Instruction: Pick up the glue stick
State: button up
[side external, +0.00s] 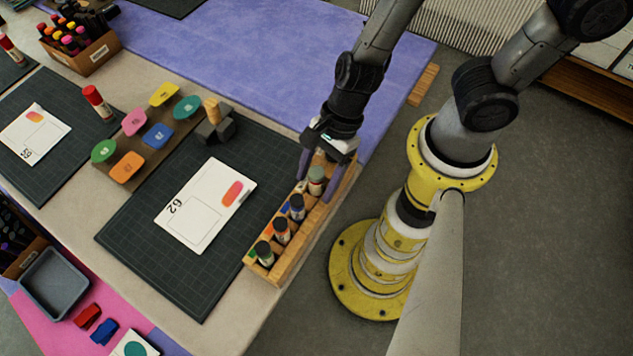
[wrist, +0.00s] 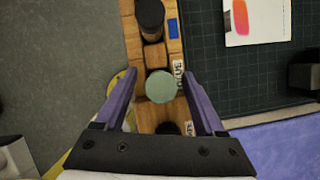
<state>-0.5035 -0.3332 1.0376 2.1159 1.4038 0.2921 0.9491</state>
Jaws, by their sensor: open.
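In the wrist view the open fingers (wrist: 158,80) frame the green top with a gap on each side. A red-and-white stick (side external: 97,102), resembling a glue stick, stands on the table farther left.
Several dark-capped bottles (side external: 281,231) fill the rack's nearer slots. A card (side external: 205,205) lies on the dark cutting mat (side external: 150,238) to the left. A holder with coloured pads (side external: 157,136) and a dark block (side external: 215,128) stand beyond.

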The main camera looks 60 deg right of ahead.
grip_shut()
jog(key=shift+r, duration=0.1)
dwell(0.4)
